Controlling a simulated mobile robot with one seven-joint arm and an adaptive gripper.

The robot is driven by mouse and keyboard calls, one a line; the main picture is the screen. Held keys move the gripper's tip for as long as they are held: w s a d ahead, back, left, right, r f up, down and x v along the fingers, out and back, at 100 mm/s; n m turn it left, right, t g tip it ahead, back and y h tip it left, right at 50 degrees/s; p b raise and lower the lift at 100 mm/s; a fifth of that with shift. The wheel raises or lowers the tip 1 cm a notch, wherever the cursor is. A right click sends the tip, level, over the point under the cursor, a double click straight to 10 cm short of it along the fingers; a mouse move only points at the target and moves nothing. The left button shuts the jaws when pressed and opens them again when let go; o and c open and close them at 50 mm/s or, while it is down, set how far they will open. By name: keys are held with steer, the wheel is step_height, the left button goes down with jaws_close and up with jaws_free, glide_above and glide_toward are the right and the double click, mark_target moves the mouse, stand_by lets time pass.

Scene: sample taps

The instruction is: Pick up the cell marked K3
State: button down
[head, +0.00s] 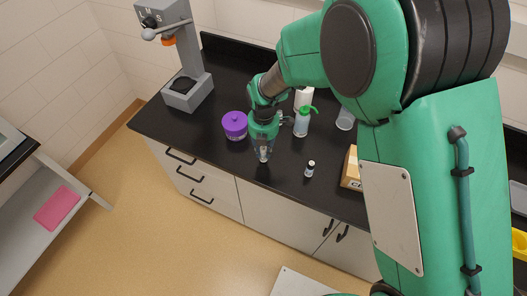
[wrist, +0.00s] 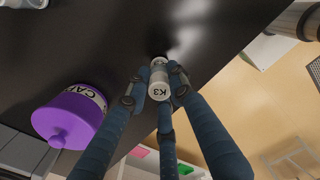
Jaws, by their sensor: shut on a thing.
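The cell marked K3 (wrist: 159,88) is a small white cylinder with "K3" in black on its end, seen in the wrist view. My gripper (wrist: 158,84) has its dark blue fingers closed around it. In the head view my gripper (head: 263,154) points down over the front of the black counter (head: 215,150), with the pale cell (head: 264,155) between its fingers and partly hidden. I cannot tell whether the cell touches the counter.
A purple-lidded jar (head: 235,124) stands just left of my gripper, also in the wrist view (wrist: 72,116). A green-topped bottle (head: 301,124) stands behind right. A small vial (head: 310,169) and a cardboard box (head: 351,170) are to the right. A grey stand (head: 187,90) is far left.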

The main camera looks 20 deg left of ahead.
step_height(320, 180, up, 3)
steer(key=shift+s+d, duration=0.15)
steer(key=s+d+r+p, duration=0.1)
steer(key=s+d, duration=0.9)
steer(key=s, duration=0.1)
steer(key=shift+s+d, duration=0.25)
steer(key=shift+d, duration=0.05)
